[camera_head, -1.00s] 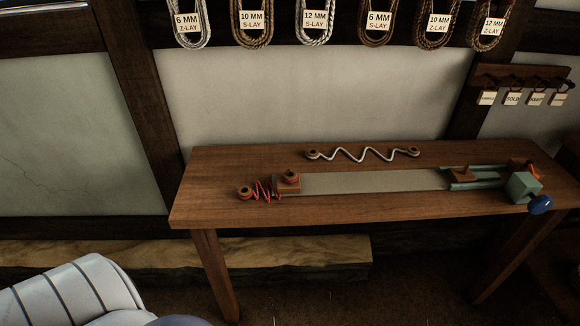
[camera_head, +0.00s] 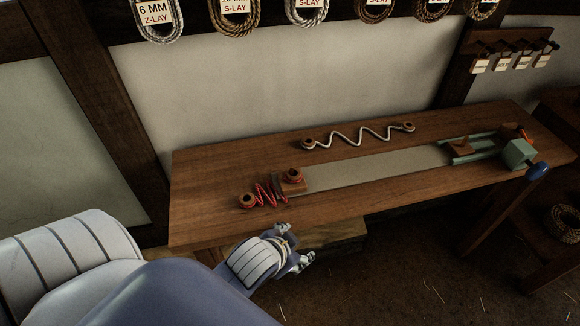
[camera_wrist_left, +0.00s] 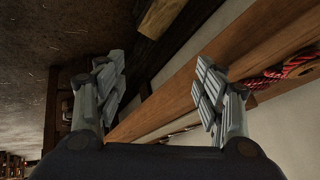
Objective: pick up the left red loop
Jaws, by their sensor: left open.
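A red zigzag rope (camera_head: 266,192) lies on the left part of the wooden table, with a brown ringed loop at each end. The left loop (camera_head: 247,200) rests on the tabletop, and the right loop (camera_head: 293,175) sits on a small wooden block. My left gripper (camera_head: 296,246) is open and empty, in front of the table's front edge, below and right of the left loop. In the left wrist view its two fingers (camera_wrist_left: 160,88) are spread apart, and red rope (camera_wrist_left: 278,76) shows at the right edge beyond the right finger. My right gripper is not in view.
The wooden table (camera_head: 215,165) also holds a white zigzag rope (camera_head: 360,135) at the back, a grey strip (camera_head: 375,163) and a green vise-like device (camera_head: 517,154) at the right. Rope coils hang on the wall above. The table's front left corner is clear.

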